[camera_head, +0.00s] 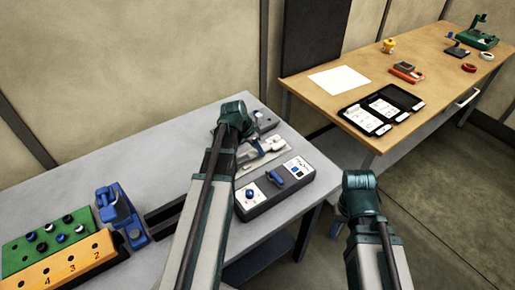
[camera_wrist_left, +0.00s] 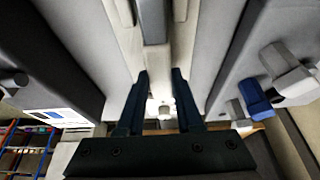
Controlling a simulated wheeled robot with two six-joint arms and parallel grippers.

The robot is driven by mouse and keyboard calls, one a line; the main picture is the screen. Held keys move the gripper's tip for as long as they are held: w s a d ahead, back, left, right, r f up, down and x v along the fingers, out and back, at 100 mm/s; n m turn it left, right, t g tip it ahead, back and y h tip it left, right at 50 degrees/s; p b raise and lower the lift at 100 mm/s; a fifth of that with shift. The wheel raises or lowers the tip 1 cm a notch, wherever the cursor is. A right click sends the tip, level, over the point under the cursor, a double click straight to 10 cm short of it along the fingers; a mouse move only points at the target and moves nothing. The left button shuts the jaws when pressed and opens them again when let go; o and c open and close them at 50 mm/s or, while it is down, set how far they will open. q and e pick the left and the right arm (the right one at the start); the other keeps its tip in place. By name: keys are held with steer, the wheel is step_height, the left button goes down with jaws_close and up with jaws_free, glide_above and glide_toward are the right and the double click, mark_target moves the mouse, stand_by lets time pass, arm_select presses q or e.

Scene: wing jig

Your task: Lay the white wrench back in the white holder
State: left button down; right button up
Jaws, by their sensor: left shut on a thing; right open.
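My left gripper (camera_wrist_left: 160,85) shows in the left wrist view, its two dark fingers closed about a pale, narrow piece (camera_wrist_left: 157,62) that looks like the white wrench. Its ends and how it lies are hard to make out. In the head view my left forearm hides much of the spot, and a pale flat piece (camera_head: 250,158), perhaps part of the white holder, lies on the grey bench just beyond the control box. I cannot tell whether the wrench touches it. My right arm shows at the lower right, but its gripper is not visible.
A grey control box (camera_head: 292,180) with a blue switch stands close by, near the bench's right edge. A blue device (camera_head: 122,215), a green rack (camera_head: 50,240) and an orange numbered block (camera_head: 68,268) stand at the left. A wooden table (camera_head: 440,75) is at the right.

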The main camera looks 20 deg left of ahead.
arm_select(q)
steer(key=shift+f, duration=0.2)
stand_by(0.3)
steer(key=shift+f+b, duration=0.5)
steer(key=shift+b, duration=0.15)
steer(key=shift+c, duration=2.4)
jaws_free()
steer(key=shift+r, duration=0.2)
